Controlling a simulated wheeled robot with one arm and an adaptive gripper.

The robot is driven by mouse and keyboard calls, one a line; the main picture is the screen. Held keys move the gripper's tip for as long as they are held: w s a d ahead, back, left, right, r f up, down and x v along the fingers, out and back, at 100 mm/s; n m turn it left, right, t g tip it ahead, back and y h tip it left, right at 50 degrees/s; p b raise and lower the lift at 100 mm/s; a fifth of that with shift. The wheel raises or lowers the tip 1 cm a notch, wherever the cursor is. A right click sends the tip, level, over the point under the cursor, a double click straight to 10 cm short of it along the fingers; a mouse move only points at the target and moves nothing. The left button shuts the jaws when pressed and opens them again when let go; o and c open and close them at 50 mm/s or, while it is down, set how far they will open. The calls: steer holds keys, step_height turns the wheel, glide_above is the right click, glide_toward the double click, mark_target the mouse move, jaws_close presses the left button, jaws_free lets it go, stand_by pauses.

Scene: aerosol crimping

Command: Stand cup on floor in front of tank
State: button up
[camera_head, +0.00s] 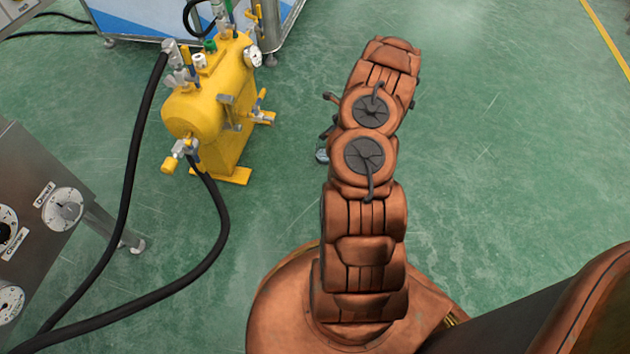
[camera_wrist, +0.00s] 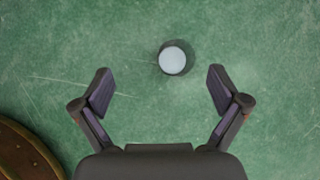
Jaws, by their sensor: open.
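The cup (camera_wrist: 172,60) shows in the wrist view as a pale round disc inside a dark ring, seen from above on the green floor. A small pale piece (camera_head: 322,155), seemingly the same cup, peeks out left of my arm in the head view. The yellow tank (camera_head: 205,100) stands on its feet at upper left, with the cup on the floor to its right. My gripper (camera_wrist: 161,88) is open and empty, its fingers apart. The cup lies just beyond the fingertips, slightly right of centre, untouched. In the head view my arm hides most of the gripper.
Black hoses (camera_head: 130,160) run from the tank across the floor to a grey control panel (camera_head: 50,210) at left. A blue-and-white machine (camera_head: 150,15) stands behind the tank. The floor (camera_head: 510,130) to the right of my arm is clear.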

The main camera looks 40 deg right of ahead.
steer(key=w+a+r+n+y, duration=0.2)
steer(key=w+a+r+n, duration=0.3)
steer(key=a+r, duration=0.5)
steer(key=s+a+r+n+g+y, duration=0.1)
steer(key=s+a+r+n, duration=0.1)
steer(key=a+r+n, duration=0.45)
steer(key=s+a+r+n+g, duration=0.15)
steer(key=a+r, duration=0.25)
steer(key=a, duration=0.6)
steer(key=s+a+r+n+g+y, duration=0.1)
steer(key=s+a+r+n+g, duration=0.15)
steer(key=a+r, duration=0.4)
steer(key=s+a+r+n+g+h, duration=0.1)
steer(key=s+a+r+n+g, duration=0.15)
steer(key=s+a+n, duration=0.45)
steer(key=s+a+r+n+g+h, duration=0.1)
steer(key=s+a+r+n, duration=0.3)
steer(key=s, duration=0.6)
steer(key=s+d+r+n+g+h, duration=0.1)
steer(key=s+n+h, duration=0.1)
steer(key=s, duration=0.7)
steer(key=s+r+n+h, duration=0.1)
steer(key=s+n+h, duration=0.1)
steer(key=s, duration=0.7)
steer(key=shift+d+r+n+g, duration=0.35)
steer(key=shift+d+r+n, duration=0.05)
steer(key=shift+n, duration=0.45)
steer(key=shift+s+r, duration=0.1)
